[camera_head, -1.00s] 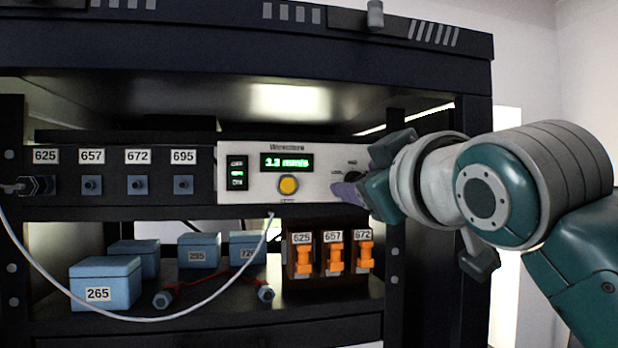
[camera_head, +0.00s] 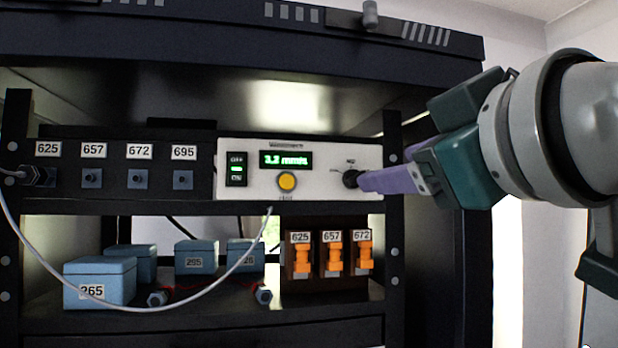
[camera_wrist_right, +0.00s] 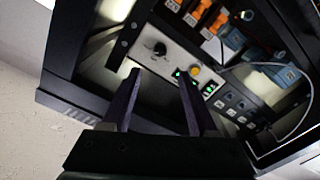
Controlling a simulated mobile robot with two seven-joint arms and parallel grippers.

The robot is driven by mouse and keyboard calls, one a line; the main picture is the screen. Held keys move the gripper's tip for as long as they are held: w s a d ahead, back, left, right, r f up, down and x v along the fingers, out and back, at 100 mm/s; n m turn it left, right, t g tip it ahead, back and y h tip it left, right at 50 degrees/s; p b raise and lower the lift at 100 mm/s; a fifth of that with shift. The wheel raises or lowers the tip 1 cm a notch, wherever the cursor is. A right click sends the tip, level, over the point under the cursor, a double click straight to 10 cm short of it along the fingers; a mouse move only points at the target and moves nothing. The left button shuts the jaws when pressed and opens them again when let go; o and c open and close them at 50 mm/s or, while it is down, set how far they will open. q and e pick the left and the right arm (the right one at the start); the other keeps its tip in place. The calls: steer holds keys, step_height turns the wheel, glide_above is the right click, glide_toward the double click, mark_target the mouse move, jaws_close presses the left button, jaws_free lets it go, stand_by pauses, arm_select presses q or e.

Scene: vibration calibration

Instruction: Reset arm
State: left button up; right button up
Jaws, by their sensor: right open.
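My right gripper (camera_head: 388,178) comes in from the right in the head view, with its purple fingers pointing left near the black knob (camera_head: 350,178) of the white vibration meter (camera_head: 325,186). In the right wrist view the two purple fingers (camera_wrist_right: 158,105) are spread apart with nothing between them. The knob (camera_wrist_right: 160,48) shows beyond the fingertips there, with a gap between. The meter's green display (camera_head: 286,160) reads about 3.2 mm/s, and a yellow button (camera_head: 287,181) sits below it. My left gripper is not in view.
The black rack (camera_head: 440,235) has an upright post beside my right gripper. A panel of labelled sockets (camera_head: 115,180) is left of the meter. Below are blue boxes (camera_head: 98,283), orange switches (camera_head: 333,258) and a hanging white cable (camera_head: 150,307). Free room lies right of the rack.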

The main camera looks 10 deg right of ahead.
steer(key=shift+s, duration=0.25)
stand_by(0.3)
